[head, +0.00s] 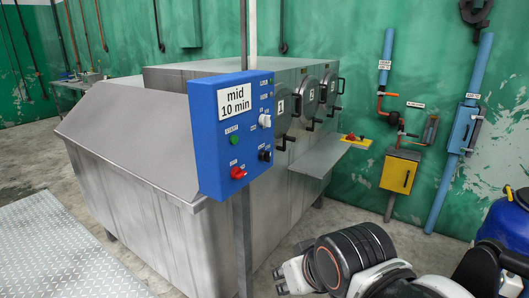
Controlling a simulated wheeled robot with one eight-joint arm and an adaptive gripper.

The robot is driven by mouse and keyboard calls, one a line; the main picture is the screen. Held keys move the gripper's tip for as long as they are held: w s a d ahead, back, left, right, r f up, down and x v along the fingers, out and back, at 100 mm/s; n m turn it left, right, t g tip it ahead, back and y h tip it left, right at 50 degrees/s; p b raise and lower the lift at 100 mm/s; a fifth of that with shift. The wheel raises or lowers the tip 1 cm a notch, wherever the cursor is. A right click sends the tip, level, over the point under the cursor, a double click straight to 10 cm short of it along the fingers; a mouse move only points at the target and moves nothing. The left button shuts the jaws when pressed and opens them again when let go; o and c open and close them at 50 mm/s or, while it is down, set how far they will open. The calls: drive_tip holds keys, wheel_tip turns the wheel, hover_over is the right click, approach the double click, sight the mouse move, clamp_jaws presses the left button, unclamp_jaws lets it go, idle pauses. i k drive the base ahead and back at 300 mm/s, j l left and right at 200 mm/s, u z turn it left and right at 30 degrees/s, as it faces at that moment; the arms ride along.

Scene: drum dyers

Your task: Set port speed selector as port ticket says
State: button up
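A blue control panel (208,150) stands on a grey post in the middle of the head view. A white ticket (236,101) on its upper left reads "mid 10 min". On its right side are a white knob (265,120) and, below it, a black knob (265,156), with small labels too fine to read. I cannot tell which knob is the speed selector or where either points. My gripper (281,280) is at the bottom centre, below and right of the panel and apart from it. Its fingers are small and partly hidden, so its opening is unclear.
The panel also has a green button (234,140) and a red button (238,173). A large steel machine (125,135) with round doors stands behind it. A yellow box (398,172) and blue pipes are on the green wall. A blue drum (503,222) is at right.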

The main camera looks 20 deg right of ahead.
sight(263, 155)
drive_tip(key=j+z, duration=0.1)
drive_tip(key=z, duration=0.55)
drive_tip(key=i+j+z, duration=0.1)
drive_tip(key=j+z, duration=0.25)
drive_tip(key=j, duration=0.2)
drive_tip(key=j+z, duration=0.4)
drive_tip(key=j, duration=0.15)
drive_tip(key=j+z, duration=0.35)
drive_tip(key=j, duration=0.2)
